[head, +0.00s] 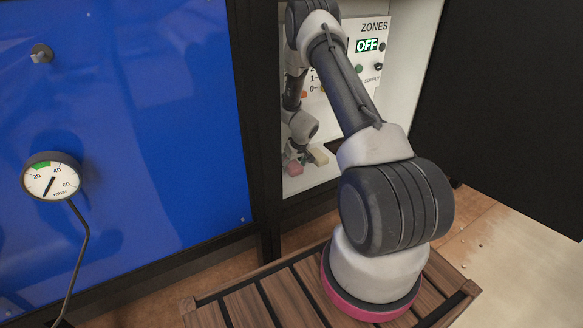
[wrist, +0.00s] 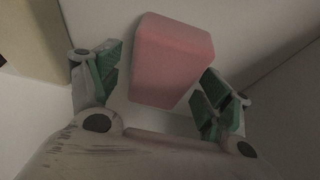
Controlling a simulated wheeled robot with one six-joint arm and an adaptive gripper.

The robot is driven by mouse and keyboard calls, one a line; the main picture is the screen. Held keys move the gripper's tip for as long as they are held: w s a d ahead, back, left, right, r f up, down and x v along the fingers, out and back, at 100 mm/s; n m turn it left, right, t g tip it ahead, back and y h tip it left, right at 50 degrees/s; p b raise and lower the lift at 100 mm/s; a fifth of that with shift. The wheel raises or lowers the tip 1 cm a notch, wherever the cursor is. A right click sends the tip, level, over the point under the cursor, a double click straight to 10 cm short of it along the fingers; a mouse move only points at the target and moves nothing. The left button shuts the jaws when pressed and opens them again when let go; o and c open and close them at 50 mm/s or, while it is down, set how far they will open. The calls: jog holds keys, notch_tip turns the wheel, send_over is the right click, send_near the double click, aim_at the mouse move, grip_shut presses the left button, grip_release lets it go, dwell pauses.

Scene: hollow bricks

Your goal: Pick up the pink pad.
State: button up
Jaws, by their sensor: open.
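The pink pad (wrist: 172,60) is a pink block with rounded edges. In the wrist view it stands between the two open fingers of my gripper (wrist: 158,92), closer to the camera's far side, with a gap visible to each finger. The fingers have green ribbed pads. In the head view the pink pad (head: 294,168) is small and sits on the floor of the white cabinet, just under my gripper (head: 296,156). Part of the gripper is hidden behind my arm.
A beige block (head: 318,156) lies right of the pad, and shows at the upper left in the wrist view (wrist: 38,38). The white cabinet's dark frame (head: 262,130) stands left of the opening. A control panel (head: 369,55) reading OFF is at the back.

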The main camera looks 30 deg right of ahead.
jog(key=shift+f, duration=0.15)
jog(key=shift+c, duration=0.4)
jog(key=c, duration=0.9)
jog(key=shift+s, duration=0.1)
jog(key=shift+c, duration=0.2)
